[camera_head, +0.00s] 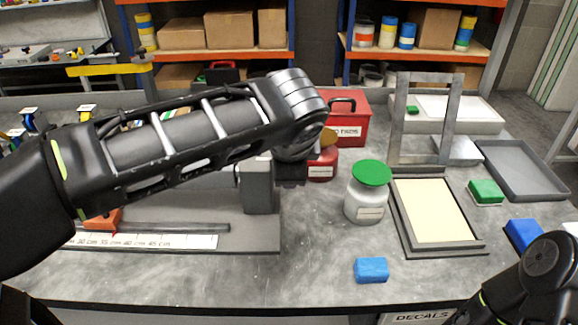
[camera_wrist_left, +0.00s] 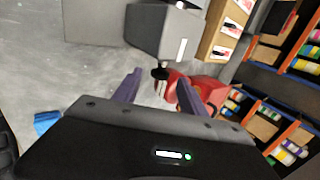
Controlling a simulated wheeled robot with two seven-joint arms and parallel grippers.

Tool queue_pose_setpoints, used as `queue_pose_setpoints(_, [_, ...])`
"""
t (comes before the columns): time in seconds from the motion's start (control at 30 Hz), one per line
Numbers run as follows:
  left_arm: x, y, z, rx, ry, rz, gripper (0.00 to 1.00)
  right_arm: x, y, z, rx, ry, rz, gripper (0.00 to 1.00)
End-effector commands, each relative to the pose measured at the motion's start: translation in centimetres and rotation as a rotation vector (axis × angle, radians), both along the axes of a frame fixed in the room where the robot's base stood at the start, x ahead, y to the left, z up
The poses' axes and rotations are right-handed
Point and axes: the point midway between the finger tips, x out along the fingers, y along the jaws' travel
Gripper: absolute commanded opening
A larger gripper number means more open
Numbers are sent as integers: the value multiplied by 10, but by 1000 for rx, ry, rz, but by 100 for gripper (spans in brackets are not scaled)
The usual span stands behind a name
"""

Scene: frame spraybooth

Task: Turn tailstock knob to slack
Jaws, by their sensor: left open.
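The tailstock is a grey block on a flat grey base, seen in the head view (camera_head: 258,188) and in the left wrist view (camera_wrist_left: 163,30). A small black knob (camera_wrist_left: 160,73) shows at the tailstock's lower edge in the left wrist view. My left gripper (camera_wrist_left: 157,88) is open, with its two purple-grey fingers apart and the knob showing between their tips. I cannot tell whether either finger touches it. In the head view my left arm hides the knob and most of the gripper. My right arm shows at the lower right, its gripper out of view.
A red toolbox (camera_head: 349,118) and a white jar with green lid (camera_head: 370,173) stand right of the tailstock. Further right are a framed cream panel (camera_head: 431,211), an upright grey frame (camera_head: 399,125) and a grey tray (camera_head: 523,170). A blue block (camera_head: 371,270) lies near the front.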

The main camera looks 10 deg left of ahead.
Motion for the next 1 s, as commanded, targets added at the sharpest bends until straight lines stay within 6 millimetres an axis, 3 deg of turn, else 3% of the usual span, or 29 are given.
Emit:
queue_pose_setpoints(0.3, [-27,-7,40,-1,-1,-1,49,0,0,4,0,0,0,47])
queue_pose_setpoints(0.73, [-30,-8,45,1,0,-1,50,0,0,6,0,0,0,47])
queue_pose_setpoints(0.87, [-30,-12,56,3,9,-9,50,0,0,20,0,0,0,47])
queue_pose_setpoints(1.0, [-18,-13,67,11,73,-4,50,-1,0,57,-1,2,3,47])
